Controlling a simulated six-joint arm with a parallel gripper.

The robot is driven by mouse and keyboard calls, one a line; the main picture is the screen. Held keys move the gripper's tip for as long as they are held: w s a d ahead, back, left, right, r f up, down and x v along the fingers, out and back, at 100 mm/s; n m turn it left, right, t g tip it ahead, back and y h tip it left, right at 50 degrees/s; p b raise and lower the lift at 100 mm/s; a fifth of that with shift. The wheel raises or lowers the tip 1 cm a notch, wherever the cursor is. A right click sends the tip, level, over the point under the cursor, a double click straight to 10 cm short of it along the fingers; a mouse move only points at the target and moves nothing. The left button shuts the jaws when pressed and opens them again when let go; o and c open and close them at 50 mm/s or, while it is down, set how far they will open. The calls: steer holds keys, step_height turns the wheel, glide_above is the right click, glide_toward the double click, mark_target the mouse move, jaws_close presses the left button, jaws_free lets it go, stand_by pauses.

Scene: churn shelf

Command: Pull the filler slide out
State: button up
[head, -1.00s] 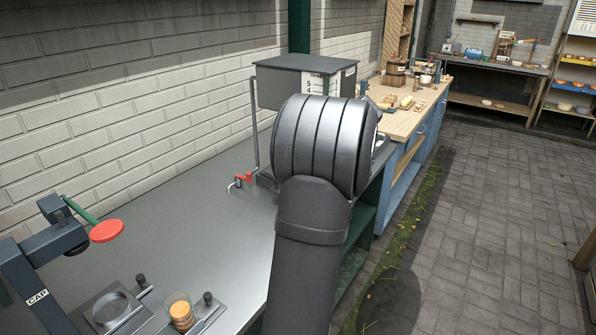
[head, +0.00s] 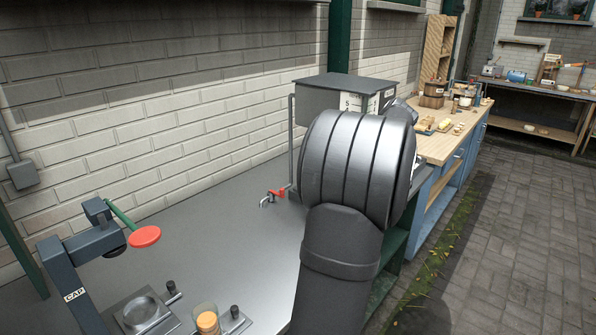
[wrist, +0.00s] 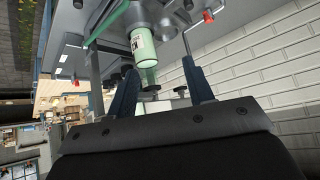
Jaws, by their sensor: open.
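My gripper (wrist: 161,92) is open in the wrist view, its two dark blue fingers apart, with nothing gripped between them. The wrist view seems to be upside down. A greenish clear bottle with a white label (wrist: 143,48) shows beyond the fingers, with small dark parts near it. I cannot tell which of these is the filler slide's knob. In the head view my arm covers the front of the grey filler tank (head: 345,92) and the place below it, so the slide and my gripper are hidden there.
A red-handled tap (head: 276,192) stands on the steel bench (head: 225,225) left of my arm. The cap press (head: 75,270), a slide plate with a round recess (head: 140,312) and a glass with orange discs (head: 207,320) are at front left. The middle of the bench is clear.

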steer(key=w+a+f+m+g, duration=0.1)
steer(key=a, duration=0.3)
steer(key=w+a+g+h, duration=0.1)
steer(key=w+a, duration=0.1)
steer(key=a, duration=0.2)
steer(key=w+a+f+m+g+h, duration=0.1)
steer(key=w+a, duration=0.1)
steer(key=a, duration=0.2)
steer(key=shift+w+f+m, duration=0.25)
steer(key=shift+f+m, duration=0.05)
steer(key=shift+f, duration=0.05)
steer(key=shift+c, duration=0.2)
steer(key=x, duration=1.7)
steer(key=shift+d+f, duration=0.25)
jaws_close()
